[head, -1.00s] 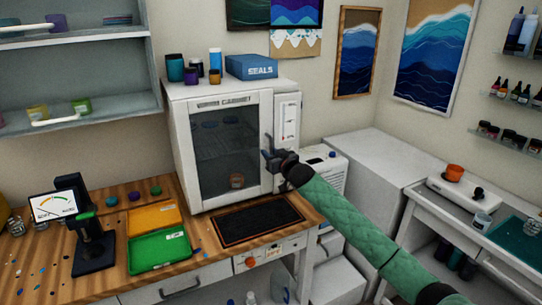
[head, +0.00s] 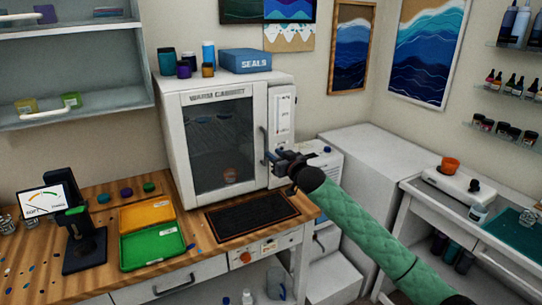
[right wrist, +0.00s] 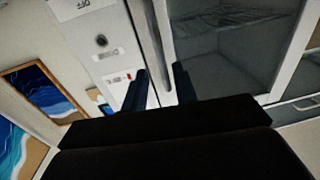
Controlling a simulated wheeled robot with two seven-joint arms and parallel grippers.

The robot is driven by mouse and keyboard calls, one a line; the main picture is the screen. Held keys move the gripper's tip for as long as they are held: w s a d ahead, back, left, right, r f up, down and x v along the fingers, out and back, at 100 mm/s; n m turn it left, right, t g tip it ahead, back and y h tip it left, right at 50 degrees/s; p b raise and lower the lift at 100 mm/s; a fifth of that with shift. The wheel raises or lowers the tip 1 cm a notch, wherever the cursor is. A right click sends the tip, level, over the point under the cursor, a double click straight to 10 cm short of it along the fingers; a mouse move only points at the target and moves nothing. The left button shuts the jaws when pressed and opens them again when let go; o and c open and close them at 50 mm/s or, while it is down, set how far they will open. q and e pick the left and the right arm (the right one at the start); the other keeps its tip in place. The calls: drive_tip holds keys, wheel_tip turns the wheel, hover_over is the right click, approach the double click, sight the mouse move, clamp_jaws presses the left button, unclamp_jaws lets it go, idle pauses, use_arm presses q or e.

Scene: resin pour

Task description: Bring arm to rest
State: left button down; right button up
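My right arm reaches in from the lower right in the head view. Its dark gripper (head: 272,158) is in front of the warm cabinet (head: 172,140), just right of the door handle (head: 263,145). In the right wrist view the two fingers (right wrist: 161,84) stand apart with nothing clearly held between them. The cabinet's door edge and control panel (right wrist: 105,45) lie beyond them. The glass door looks shut, and a small cup (head: 231,174) shows inside. Whether the fingers touch the handle is hard to tell. My left gripper is out of view.
A dark mat (head: 252,214), a green tray (head: 152,247) and an orange tray (head: 147,214) lie on the wooden bench. A white cabinet (head: 365,150) fills the corner behind my arm.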

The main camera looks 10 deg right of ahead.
drive_tip(key=shift+s+d, duration=0.15)
drive_tip(key=shift+s, duration=0.25)
drive_tip(key=s+a+f+m+g+h, duration=0.1)
drive_tip(key=s+a+f+g+h, duration=0.15)
drive_tip(key=s+f, duration=0.95)
drive_tip(key=s+a+f+g+h, duration=0.1)
drive_tip(key=s+a+f+g, duration=0.15)
drive_tip(key=s+f, duration=0.95)
drive_tip(key=s+d+f+g+h, duration=0.1)
drive_tip(key=s+d+f+g, duration=0.15)
drive_tip(key=s, duration=0.85)
drive_tip(key=s+d+f+m+g+h, duration=0.1)
drive_tip(key=s+f+g, duration=0.25)
drive_tip(key=s, duration=0.85)
drive_tip(key=s+d+f+g+h, duration=0.1)
drive_tip(key=s+d+f+g, duration=0.2)
drive_tip(key=s, duration=0.8)
drive_tip(key=s+a+f, duration=0.2)
drive_tip(key=f, duration=1.5)
drive_tip(key=s+a+f+g+y, duration=0.1)
drive_tip(key=a+f, duration=0.2)
drive_tip(key=f, duration=1.4)
drive_tip(key=shift+s+a+g, duration=0.3)
drive_tip(key=shift+s+a, duration=0.05)
drive_tip(key=shift+s, duration=0.05)
